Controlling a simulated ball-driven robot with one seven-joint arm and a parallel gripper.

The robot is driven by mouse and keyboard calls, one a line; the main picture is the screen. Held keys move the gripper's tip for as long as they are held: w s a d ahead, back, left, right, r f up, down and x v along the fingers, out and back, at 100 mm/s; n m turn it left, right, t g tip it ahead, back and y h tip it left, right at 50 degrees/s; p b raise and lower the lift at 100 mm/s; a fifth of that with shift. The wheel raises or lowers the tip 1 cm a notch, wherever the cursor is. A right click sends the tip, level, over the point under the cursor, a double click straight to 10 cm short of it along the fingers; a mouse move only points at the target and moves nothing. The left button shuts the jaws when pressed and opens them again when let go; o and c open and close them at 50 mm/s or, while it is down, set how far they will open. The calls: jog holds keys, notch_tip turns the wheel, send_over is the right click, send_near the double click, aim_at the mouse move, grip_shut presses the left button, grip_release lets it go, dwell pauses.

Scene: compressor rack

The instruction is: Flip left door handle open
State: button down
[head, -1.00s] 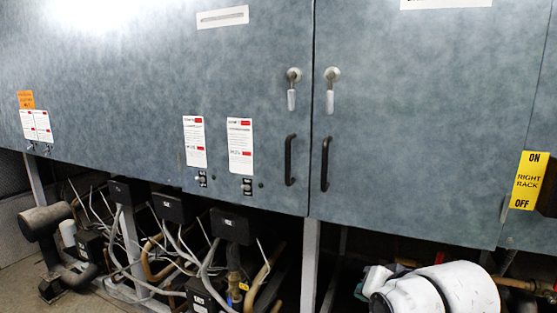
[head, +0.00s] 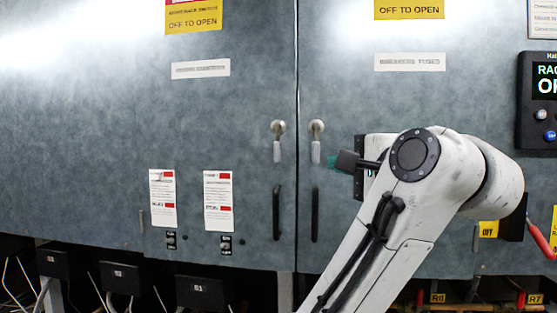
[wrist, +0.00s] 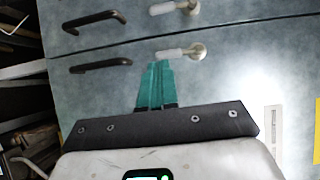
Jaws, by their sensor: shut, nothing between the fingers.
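The left door handle (head: 278,141) is a round silver pivot with a white lever hanging straight down, left of the seam between two grey-blue doors. In the wrist view, which is turned sideways, the left handle (wrist: 174,7) is at the top edge, partly cut off. The matching right door handle (head: 317,141) also hangs down; in the wrist view it (wrist: 182,53) lies just beyond my fingertips. My gripper (head: 333,162) is in front of the right door, right of both handles. Its teal fingers (wrist: 156,66) are together and empty. Contact with the door cannot be told.
Black pull handles (head: 276,212) (head: 315,213) stand below the levers on either side of the seam. A black control panel (head: 540,100) is at the far right. Black boxes and pipes sit below the doors.

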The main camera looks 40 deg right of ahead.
aim_at(277, 144)
jog(key=shift+r, duration=0.15)
jog(key=p+x, duration=0.2)
jog(key=x, duration=0.7)
jog(key=shift+w+d, duration=0.15)
jog(key=shift+w, duration=0.15)
jog(key=w, duration=0.1)
jog(key=w+a+p, duration=0.1)
jog(key=w, duration=0.1)
jog(key=shift+a, duration=0.2)
jog(key=shift+w+a, duration=0.2)
jog(key=shift+w, duration=0.2)
